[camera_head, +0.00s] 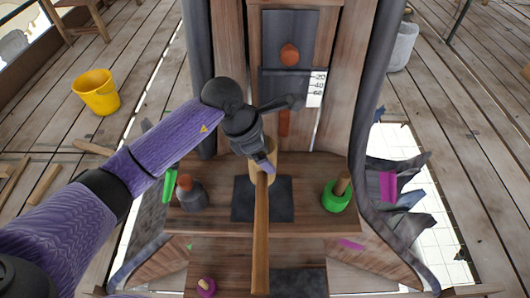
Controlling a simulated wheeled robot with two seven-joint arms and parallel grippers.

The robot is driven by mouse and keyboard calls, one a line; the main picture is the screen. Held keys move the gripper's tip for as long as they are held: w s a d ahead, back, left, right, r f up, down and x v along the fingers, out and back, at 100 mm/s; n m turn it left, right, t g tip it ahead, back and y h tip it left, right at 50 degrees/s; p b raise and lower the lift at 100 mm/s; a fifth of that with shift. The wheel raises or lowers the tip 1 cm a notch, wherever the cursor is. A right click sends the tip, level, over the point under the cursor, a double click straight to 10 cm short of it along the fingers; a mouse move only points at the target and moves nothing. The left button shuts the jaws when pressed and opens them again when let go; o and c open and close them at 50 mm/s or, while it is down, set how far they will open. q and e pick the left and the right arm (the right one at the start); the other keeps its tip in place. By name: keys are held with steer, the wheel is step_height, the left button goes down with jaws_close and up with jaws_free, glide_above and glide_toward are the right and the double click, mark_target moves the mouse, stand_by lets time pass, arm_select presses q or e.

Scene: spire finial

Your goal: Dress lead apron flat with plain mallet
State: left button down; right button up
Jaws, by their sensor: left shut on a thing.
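My left gripper (264,166) comes in from the left on a purple arm and is shut on a mallet. The mallet's long wooden handle (260,240) runs down the middle of the picture. A pale wooden part, likely its head (262,155), shows behind the fingers, partly hidden. Dark grey sheet, which may be the lead apron (285,88), lies on the upright wooden face behind my wrist. Another grey panel (290,30) is above it. A dark square patch (245,205) lies on the wooden ledge under the handle. I cannot tell whether the mallet touches anything. My right gripper is not in view.
A white scale strip (317,88) and an orange-brown knob (289,54) are on the upright face. A green pot (337,196) and a grey pot (188,193) with wooden handles flank the dark patch. A yellow bucket (97,92) stands on the plank floor at left.

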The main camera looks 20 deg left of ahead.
arm_select(q)
steer(key=shift+f, duration=0.1)
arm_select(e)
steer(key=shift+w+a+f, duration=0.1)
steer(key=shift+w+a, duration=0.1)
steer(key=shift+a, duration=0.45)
arm_select(q)
steer(key=shift+f, duration=0.1)
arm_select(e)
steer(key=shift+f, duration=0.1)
arm_select(q)
step_height(320, 180, down, 4)
steer(key=b, duration=0.3)
steer(key=shift+b, duration=0.3)
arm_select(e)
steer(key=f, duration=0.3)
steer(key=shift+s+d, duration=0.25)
arm_select(q)
steer(key=shift+r, duration=0.2)
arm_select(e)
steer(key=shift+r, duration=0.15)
arm_select(q)
step_height(320, 180, up, 4)
steer(key=p, duration=0.3)
steer(key=shift+r+p, duration=0.2)
steer(key=shift+p, duration=0.2)
steer(key=shift+f, duration=0.2)
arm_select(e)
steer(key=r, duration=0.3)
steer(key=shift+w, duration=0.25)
